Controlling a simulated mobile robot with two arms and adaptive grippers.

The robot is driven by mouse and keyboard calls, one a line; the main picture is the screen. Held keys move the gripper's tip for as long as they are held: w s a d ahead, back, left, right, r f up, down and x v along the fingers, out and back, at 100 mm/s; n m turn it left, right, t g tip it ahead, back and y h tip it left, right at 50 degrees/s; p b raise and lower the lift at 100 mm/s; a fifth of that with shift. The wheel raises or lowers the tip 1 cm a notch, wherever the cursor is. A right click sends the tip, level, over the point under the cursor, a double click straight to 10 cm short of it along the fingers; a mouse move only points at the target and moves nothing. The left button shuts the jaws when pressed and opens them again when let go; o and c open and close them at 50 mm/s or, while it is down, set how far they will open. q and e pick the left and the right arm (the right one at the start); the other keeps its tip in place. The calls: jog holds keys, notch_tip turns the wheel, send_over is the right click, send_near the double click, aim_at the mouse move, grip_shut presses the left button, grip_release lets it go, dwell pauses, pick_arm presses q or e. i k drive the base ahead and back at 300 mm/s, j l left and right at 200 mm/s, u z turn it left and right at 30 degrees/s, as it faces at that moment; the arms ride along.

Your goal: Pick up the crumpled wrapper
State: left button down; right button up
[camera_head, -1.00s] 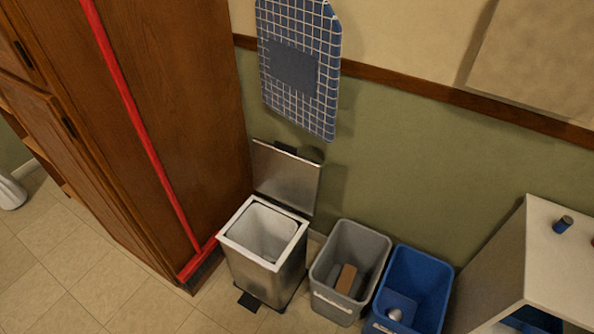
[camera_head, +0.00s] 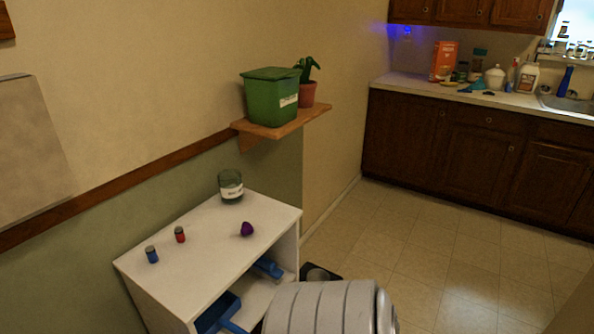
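I cannot make out a crumpled wrapper for certain. A small dark purple lump (camera_head: 247,229) sits on top of the white cabinet; I cannot tell whether it is crumpled. A small light blue item (camera_head: 473,88) lies on the far counter, too small to identify. Neither of my grippers shows in the head view.
The white cabinet (camera_head: 205,225) also bears a green glass jar (camera_head: 231,185), a red battery-like cylinder (camera_head: 180,235) and a blue one (camera_head: 152,254). A grey ribbed object (camera_head: 325,308) stands in front. A shelf (camera_head: 283,127) holds a green bin (camera_head: 271,97). Floor on the right is clear.

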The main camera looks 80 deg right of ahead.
aim_at(247, 228)
jog(key=z, duration=2)
